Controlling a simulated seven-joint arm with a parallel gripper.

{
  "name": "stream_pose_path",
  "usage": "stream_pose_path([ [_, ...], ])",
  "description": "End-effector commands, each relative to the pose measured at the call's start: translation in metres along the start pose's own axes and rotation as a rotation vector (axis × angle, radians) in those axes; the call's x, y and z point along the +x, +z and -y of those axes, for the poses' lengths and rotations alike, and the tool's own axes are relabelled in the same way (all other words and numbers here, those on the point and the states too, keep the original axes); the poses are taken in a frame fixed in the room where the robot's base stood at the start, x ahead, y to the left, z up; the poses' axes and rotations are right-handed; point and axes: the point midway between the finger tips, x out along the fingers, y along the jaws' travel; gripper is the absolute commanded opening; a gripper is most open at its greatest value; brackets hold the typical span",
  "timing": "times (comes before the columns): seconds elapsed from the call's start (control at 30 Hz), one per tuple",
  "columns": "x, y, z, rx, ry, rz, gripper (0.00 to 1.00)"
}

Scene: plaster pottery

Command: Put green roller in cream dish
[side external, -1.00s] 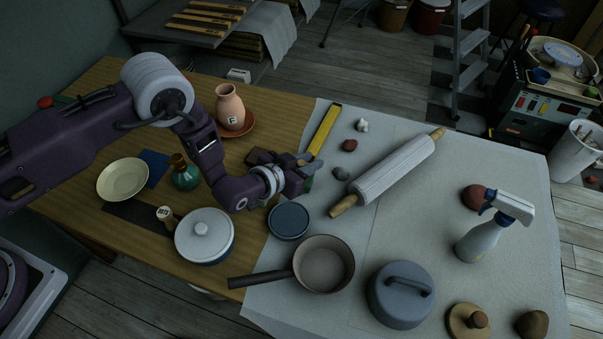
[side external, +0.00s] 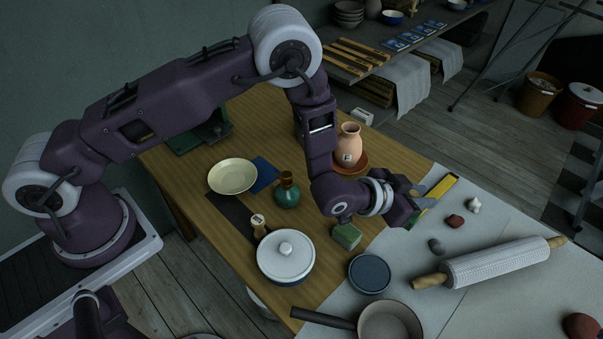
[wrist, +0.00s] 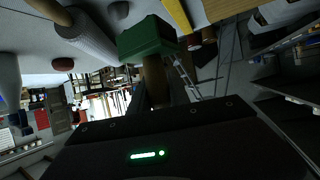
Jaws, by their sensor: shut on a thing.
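The green roller (wrist: 150,38) shows in the wrist view as a green block-like head on a wooden handle (wrist: 155,80). My gripper (side external: 408,203) is shut on the handle, with the head beyond the fingers. In the side external view, the roller is mostly hidden by the gripper near the yellow ruler. The cream dish (side external: 233,176) is a shallow, round, empty dish on the wooden table at left, well away from my gripper. It is not seen in the wrist view.
A green block (side external: 347,236) lies below my wrist. A lidded white pot (side external: 286,257), green jug (side external: 286,190), small wooden stamp (side external: 259,226) and pink vase (side external: 349,145) stand around the dish. A rolling pin (side external: 500,262) and yellow ruler (side external: 437,195) lie at right.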

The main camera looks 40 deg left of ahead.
Motion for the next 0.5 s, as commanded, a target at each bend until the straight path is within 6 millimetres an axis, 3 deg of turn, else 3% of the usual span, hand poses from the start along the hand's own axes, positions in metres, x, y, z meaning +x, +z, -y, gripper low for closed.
stream_pose_path([
  [0.37, -0.026, -0.055, 0.0, -0.001, 0.0, -0.005, 0.0],
  [0.5, -0.026, -0.048, 0.025, -0.037, -0.079, 0.0, 0.0],
])
